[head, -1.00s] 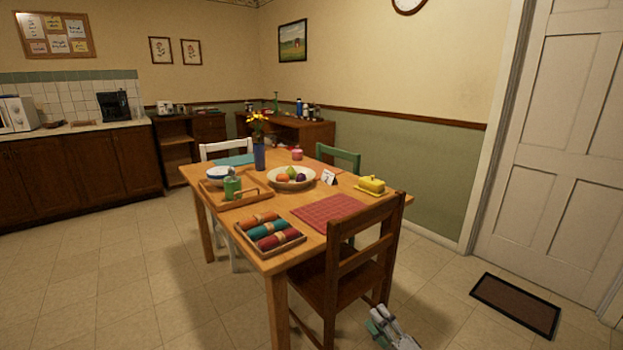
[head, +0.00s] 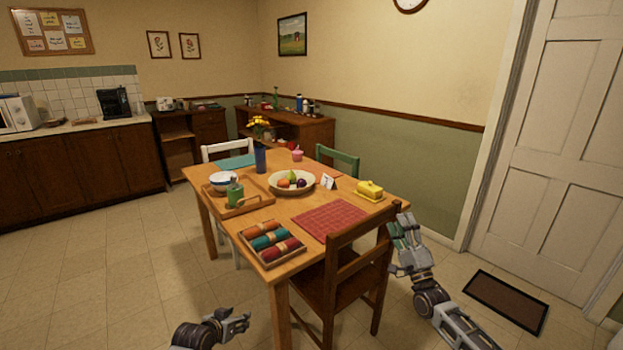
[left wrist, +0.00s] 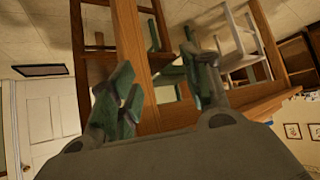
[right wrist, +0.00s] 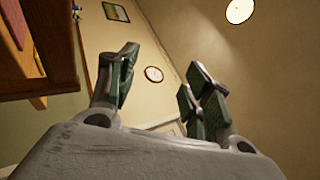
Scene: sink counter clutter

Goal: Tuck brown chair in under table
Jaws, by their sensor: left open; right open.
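The brown chair (head: 348,283) stands at the near right side of the wooden table (head: 205,187), its slatted back toward me and its seat partly under the tabletop. It also shows in the left wrist view (left wrist: 88,35). My right gripper (head: 405,228) is open and empty, just right of the chair's back and apart from it. In the right wrist view its fingers (right wrist: 160,90) are spread against the wall. My left gripper (head: 240,322) is low at the bottom, left of the chair and in front of the table leg. Its fingers (left wrist: 160,85) are open with nothing between them.
The table holds a red placemat (head: 330,221), a tray of rolled napkins (head: 245,238), a fruit bowl (head: 278,186) and a yellow butter dish (head: 369,189). White (head: 206,152) and green (head: 346,158) chairs stand at other sides. A doormat (head: 506,301) lies right. Floor at left is clear.

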